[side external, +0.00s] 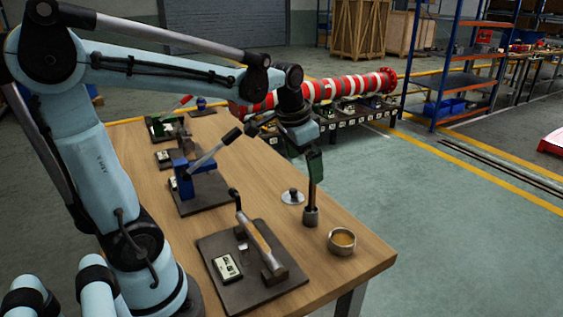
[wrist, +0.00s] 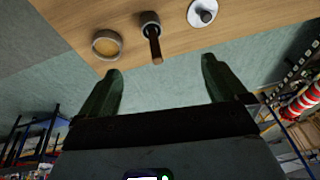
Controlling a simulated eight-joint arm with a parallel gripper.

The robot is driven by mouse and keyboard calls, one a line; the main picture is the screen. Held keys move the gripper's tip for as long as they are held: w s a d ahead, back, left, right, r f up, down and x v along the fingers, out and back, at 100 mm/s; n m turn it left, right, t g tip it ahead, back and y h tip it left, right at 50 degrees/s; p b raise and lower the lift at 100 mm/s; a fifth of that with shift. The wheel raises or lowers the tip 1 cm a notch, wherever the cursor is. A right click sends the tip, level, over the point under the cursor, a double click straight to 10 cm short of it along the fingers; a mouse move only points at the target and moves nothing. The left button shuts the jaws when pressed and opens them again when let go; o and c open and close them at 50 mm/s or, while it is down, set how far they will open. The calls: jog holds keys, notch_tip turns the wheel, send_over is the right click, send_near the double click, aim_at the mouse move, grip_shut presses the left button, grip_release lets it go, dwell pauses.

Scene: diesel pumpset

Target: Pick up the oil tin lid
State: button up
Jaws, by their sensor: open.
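The lid, a pale round disc with a dark knob on top (side external: 292,197), lies flat on the wooden table near its right edge. It also shows at the top of the wrist view (wrist: 203,12), right of centre. An open round tin with amber contents (side external: 342,241) stands nearer the table's front corner and shows in the wrist view too (wrist: 107,43). My gripper (side external: 315,172) is above the table's right edge, its dark green fingers apart and empty in the wrist view (wrist: 162,66). The lid is beyond the fingertips, not between them.
A small grey pot with an upright dark handle (side external: 311,216) stands between lid and tin, close under my gripper. A dark plate with a lever fixture (side external: 255,265) and a blue lever fixture (side external: 203,188) are to the left.

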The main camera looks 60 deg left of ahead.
jog(key=w+a+f+g, duration=0.2)
jog(key=a, duration=0.3)
jog(key=w+a+f+g, duration=0.1)
jog(key=w+a+f, duration=0.1)
jog(key=a, duration=0.3)
send_over(293, 189)
jog(key=shift+m+h, duration=0.4)
jog(key=f, duration=0.6)
jog(key=shift+s+d+f, duration=0.25)
jog(key=shift+s, duration=0.15)
jog(key=f, duration=0.4)
jog(key=shift+w+a+f, duration=0.15)
jog(key=shift+w+a, duration=0.05)
jog(key=shift+w, duration=0.2)
jog(key=shift+f, duration=0.55)
jog(key=c, duration=1.1)
